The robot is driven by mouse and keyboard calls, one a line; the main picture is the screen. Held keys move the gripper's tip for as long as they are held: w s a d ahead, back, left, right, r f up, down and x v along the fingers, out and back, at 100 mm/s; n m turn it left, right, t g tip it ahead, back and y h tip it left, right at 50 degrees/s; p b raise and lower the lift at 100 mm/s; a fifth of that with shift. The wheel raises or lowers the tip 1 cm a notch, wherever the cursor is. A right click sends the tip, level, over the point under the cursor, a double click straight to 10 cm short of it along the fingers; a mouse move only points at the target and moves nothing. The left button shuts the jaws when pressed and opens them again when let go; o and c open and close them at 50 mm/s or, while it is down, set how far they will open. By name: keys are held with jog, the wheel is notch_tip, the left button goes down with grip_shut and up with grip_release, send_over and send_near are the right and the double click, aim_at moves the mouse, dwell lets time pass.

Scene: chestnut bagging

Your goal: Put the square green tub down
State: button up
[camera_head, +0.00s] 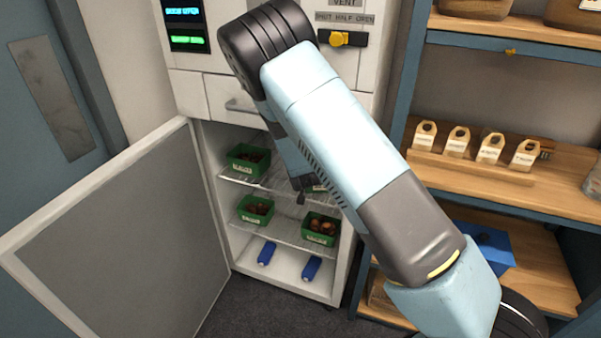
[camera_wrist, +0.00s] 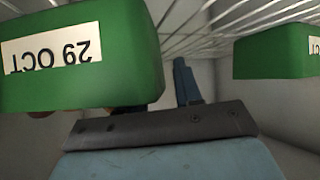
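In the wrist view, which is upside down, a square green tub (camera_wrist: 80,60) with a "29 OCT" label fills the left side. A bit of brown content shows at its rim. One blue finger of my gripper (camera_wrist: 172,90) stands close beside its side wall; the other finger is mostly hidden by the tub. I cannot tell whether the fingers press on the wall. In the head view my gripper (camera_head: 301,190) is at the cabinet's upper wire shelf, next to a green tub (camera_head: 318,188) mostly hidden by my arm.
Another tub (camera_head: 247,158) stands left on the upper shelf (camera_head: 270,176); it also shows in the wrist view (camera_wrist: 275,55). Two tubs (camera_head: 255,209) (camera_head: 321,229) stand on the lower shelf. Blue items (camera_head: 267,253) lie below. The cabinet door (camera_head: 120,240) is open left.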

jog(key=shift+r, duration=0.1)
jog(key=v, duration=1.2)
jog(key=shift+s, duration=0.1)
